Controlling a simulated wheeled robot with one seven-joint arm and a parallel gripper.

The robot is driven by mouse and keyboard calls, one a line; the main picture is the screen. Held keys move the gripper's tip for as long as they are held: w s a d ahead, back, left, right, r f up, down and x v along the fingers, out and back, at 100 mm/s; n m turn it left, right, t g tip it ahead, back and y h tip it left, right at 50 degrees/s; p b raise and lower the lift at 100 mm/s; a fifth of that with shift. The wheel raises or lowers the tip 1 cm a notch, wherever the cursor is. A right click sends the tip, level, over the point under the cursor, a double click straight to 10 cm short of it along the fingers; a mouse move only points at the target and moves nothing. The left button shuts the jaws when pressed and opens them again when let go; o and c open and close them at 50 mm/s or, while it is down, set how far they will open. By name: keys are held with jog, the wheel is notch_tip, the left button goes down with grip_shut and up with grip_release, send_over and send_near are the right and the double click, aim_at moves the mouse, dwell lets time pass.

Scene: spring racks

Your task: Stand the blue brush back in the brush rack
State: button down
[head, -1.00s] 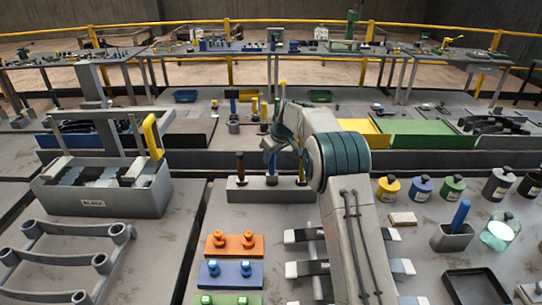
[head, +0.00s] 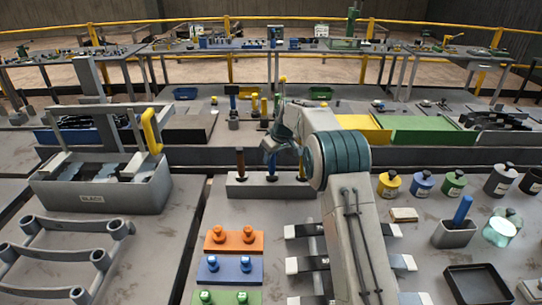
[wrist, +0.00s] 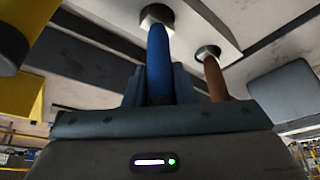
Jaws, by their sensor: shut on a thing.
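The brush rack (head: 250,188) is a pale grey block with a row of holes on the table ahead. The blue brush (head: 271,165) is upright at the middle hole. My gripper (head: 272,148) is over the rack, shut on the blue handle.
A grey bin labelled BLACK (head: 140,190) stands to the left. Orange (head: 234,242) and blue (head: 230,268) blocks with knobs lie in front of the rack. Lidded jars (head: 390,184) and a grey cup (head: 452,235) with a blue handle are at the right.

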jog(key=shift+f+b, duration=0.3)
jog(key=shift+f, duration=0.15)
jog(key=c, duration=0.6)
grip_release()
jog(key=shift+c, duration=0.2)
jog(key=shift+r+p, duration=2.3)
jog(key=shift+r, duration=1.2)
